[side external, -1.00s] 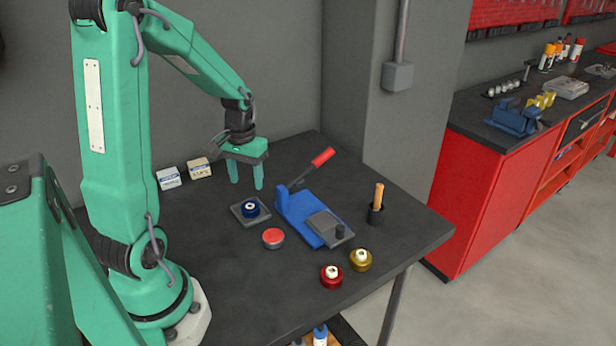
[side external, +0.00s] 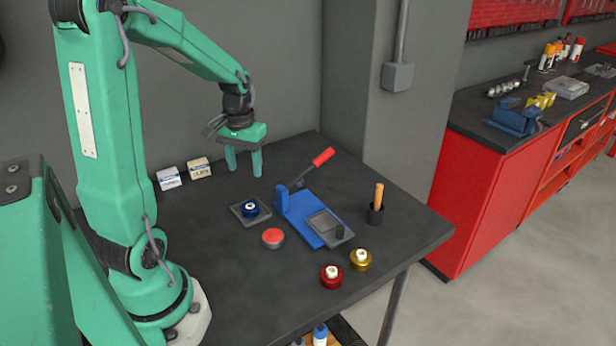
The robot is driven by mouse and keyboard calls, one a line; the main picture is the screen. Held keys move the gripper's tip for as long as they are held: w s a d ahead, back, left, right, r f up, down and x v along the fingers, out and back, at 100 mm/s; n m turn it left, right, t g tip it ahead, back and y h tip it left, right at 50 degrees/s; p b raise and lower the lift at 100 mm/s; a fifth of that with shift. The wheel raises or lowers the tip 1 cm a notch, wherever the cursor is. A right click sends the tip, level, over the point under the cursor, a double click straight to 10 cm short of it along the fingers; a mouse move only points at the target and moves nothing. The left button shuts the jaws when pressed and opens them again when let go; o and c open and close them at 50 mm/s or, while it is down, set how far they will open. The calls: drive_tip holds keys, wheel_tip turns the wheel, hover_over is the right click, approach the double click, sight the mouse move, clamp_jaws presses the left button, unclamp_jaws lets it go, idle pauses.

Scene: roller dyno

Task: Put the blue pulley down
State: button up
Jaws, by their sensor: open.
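Nothing hides the pulley.
A blue fixture (side external: 305,218) with a red-handled lever (side external: 322,157) stands right of the pad. A red button (side external: 273,238), a red pulley (side external: 331,276), a gold pulley (side external: 360,259) and a cup with an orange handle (side external: 377,204) are around it. Two small boxes (side external: 184,174) stand at left.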

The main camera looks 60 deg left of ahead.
drive_tip(key=s+d+r+m+t, duration=0.2)
drive_tip(key=d+r, duration=0.3)
drive_tip(key=d, duration=0.4)
drive_tip(key=s+d+r+m+t, duration=0.3)
drive_tip(key=d+r, duration=0.3)
drive_tip(key=d, duration=0.4)
drive_tip(key=shift+s+d+r+m+t, duration=0.25)
drive_tip(key=shift+s+m, duration=0.25)
drive_tip(key=shift+m, duration=0.4)
